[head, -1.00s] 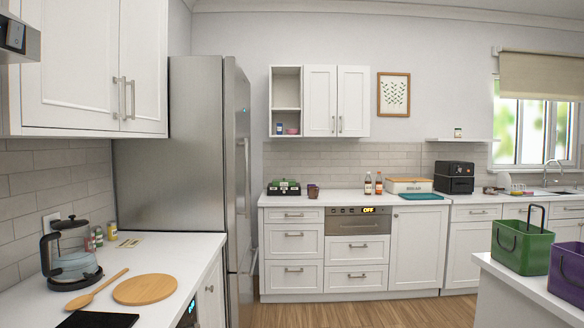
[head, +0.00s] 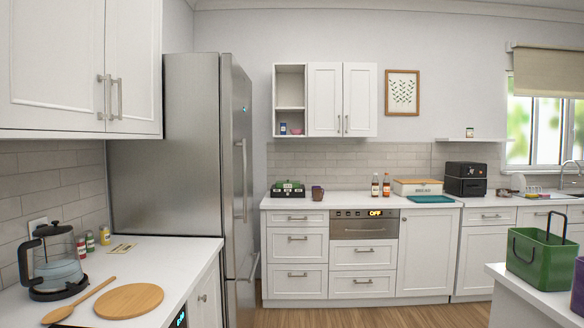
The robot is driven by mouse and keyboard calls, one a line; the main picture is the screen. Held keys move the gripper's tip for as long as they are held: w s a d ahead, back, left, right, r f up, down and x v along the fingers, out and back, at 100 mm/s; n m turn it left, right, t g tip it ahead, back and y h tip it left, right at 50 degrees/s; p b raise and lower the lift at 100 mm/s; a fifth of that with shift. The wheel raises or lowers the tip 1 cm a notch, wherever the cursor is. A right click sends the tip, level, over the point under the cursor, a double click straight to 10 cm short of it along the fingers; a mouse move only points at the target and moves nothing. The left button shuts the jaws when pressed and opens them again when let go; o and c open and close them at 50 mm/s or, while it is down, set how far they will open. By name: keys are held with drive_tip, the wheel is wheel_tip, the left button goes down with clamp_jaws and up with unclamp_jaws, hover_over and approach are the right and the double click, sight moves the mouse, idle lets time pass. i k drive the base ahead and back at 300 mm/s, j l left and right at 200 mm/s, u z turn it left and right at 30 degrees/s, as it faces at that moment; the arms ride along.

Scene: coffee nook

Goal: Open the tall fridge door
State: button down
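The tall fridge (head: 165,135) is stainless steel and stands left of centre, beyond the left counter. Its door (head: 236,150) faces right and I see it at a steep angle; it looks closed. A long vertical bar handle (head: 244,180) runs along the far side of the door. A second handle (head: 254,268) sits lower, on a lower front panel. My gripper is not in view, so its state and its distance from the handle are hidden.
The left counter (head: 150,250) holds a glass kettle (head: 55,262), a round wooden board (head: 129,301) and a wooden spoon (head: 80,302). An island (head: 540,290) with a green basket (head: 542,258) stands at right. Wooden floor (head: 330,316) shows between them.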

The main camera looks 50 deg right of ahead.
sight(235, 86)
drive_tip(key=i+z, duration=0.1)
drive_tip(key=z, duration=0.3)
drive_tip(key=i+j+z, duration=0.1)
drive_tip(key=z, duration=0.3)
drive_tip(key=i+j+z, duration=0.1)
drive_tip(key=z, duration=0.3)
drive_tip(key=i, duration=0.25)
drive_tip(key=i+l+u, duration=0.1)
drive_tip(key=i+l, duration=0.55)
drive_tip(key=i, duration=0.3)
drive_tip(key=i+l, duration=0.75)
drive_tip(key=i, duration=0.2)
drive_tip(key=i+l+u, duration=0.15)
drive_tip(key=i+l, duration=0.55)
drive_tip(key=i, duration=0.25)
